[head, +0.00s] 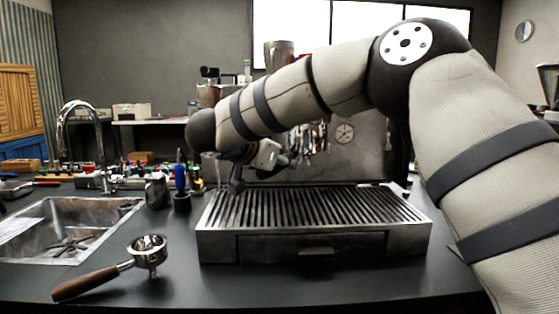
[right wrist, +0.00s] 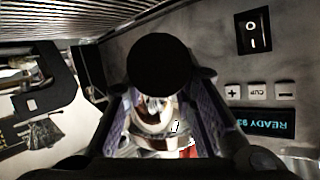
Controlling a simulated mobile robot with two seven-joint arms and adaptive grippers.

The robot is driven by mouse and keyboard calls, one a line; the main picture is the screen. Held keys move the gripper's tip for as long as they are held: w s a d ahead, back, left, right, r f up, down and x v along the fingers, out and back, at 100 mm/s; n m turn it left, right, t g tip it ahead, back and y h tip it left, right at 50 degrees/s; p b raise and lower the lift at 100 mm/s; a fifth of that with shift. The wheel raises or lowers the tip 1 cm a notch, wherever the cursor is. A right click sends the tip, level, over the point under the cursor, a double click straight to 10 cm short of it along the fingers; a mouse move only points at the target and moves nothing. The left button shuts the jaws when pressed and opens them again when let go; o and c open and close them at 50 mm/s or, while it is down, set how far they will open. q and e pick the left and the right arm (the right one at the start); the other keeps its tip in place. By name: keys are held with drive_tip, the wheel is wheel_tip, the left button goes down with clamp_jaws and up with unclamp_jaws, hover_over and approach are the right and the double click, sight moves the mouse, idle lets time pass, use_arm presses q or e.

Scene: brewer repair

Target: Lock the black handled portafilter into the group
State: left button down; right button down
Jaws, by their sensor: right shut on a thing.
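My right gripper (head: 262,160) reaches in from the right, in front of the espresso machine and above its drip tray. In the right wrist view its two fingers (right wrist: 165,115) are closed on the black handled portafilter (right wrist: 160,65), whose round black handle end faces the camera. Shiny metal shows between the fingers beyond the handle, but I cannot tell portafilter head from group there. My arm hides the group in the head view, so I cannot tell whether the portafilter is seated or how far it is turned. My left gripper is not in view.
The slatted drip tray (head: 315,247) lies under my arm. A wooden-handled portafilter (head: 149,252) lies on the counter at front left, beside the sink (head: 70,210). The machine's panel has a power switch (right wrist: 253,31) and a lit display (right wrist: 259,122). The front counter is otherwise largely clear.

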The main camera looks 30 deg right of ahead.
drive_tip(key=s+d+n+t+y, duration=0.4)
drive_tip(key=s+n+t+y, duration=0.1)
drive_tip(key=n, duration=0.3)
drive_tip(key=shift+s+d+r+t+y, duration=0.15)
drive_tip(key=shift+s+d+t+y, duration=0.05)
drive_tip(key=shift+t+y, duration=0.65)
drive_tip(key=c, duration=1.2)
unclamp_jaws()
drive_tip(key=shift+a, duration=0.1)
drive_tip(key=shift+c, duration=0.2)
